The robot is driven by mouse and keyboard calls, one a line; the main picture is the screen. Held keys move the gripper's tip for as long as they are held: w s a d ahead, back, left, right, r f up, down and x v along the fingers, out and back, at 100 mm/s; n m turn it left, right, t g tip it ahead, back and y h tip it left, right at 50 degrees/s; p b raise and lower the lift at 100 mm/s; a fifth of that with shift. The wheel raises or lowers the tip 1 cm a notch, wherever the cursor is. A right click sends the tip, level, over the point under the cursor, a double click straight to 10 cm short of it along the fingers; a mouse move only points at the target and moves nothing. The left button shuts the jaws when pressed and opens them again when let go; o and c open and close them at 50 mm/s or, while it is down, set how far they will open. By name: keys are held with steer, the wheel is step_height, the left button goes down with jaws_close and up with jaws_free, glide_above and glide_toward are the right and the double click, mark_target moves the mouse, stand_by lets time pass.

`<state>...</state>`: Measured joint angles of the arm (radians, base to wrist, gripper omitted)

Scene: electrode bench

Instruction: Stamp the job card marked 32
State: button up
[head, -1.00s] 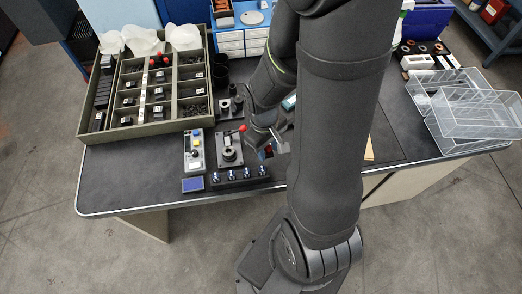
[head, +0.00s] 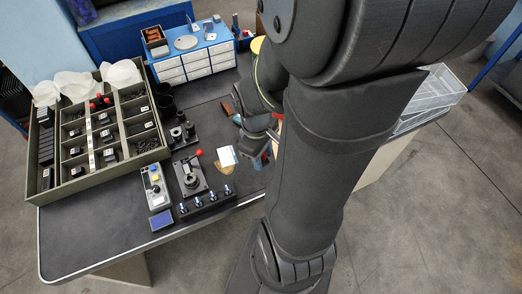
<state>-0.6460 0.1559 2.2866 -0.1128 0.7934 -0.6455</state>
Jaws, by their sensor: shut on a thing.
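My gripper (head: 266,146) is low over the bench, right of the middle, partly hidden by my own arm. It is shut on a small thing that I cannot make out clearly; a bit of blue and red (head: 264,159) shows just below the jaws. A small white card (head: 228,156) lies on the bench to the left of my gripper, with a tan piece (head: 228,169) just in front of it. No number can be read on the card. A teal thing (head: 237,119) and a brown block (head: 227,108) lie behind the gripper, to its left.
A compartment tray (head: 160,155) with black parts fills the left of the bench (head: 95,222). A grey control box (head: 156,187), a lever fixture (head: 189,178) and a black strip with knobs (head: 207,203) stand in front.

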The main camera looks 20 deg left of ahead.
steer(key=o, duration=0.4)
steer(key=shift+c, duration=1.4)
steer(key=shift+o, duration=0.9)
steer(key=shift+c, duration=0.6)
steer(key=shift+a, duration=0.25)
steer(key=s+a+f+n, duration=0.1)
steer(key=s+a+n, duration=0.2)
steer(key=s+a, duration=0.5)
steer(key=s+a+f+n, duration=0.1)
steer(key=s+a+n, duration=0.3)
steer(key=s+a, duration=0.5)
steer(key=s+a+n+t, duration=0.1)
steer(key=s+a+n, duration=0.1)
steer(key=s+a, duration=0.35)
steer(key=shift+d+f, duration=0.15)
steer(key=shift+f, duration=1.5)
steer(key=shift+d+f, duration=0.1)
steer(key=shift+f, duration=1.55)
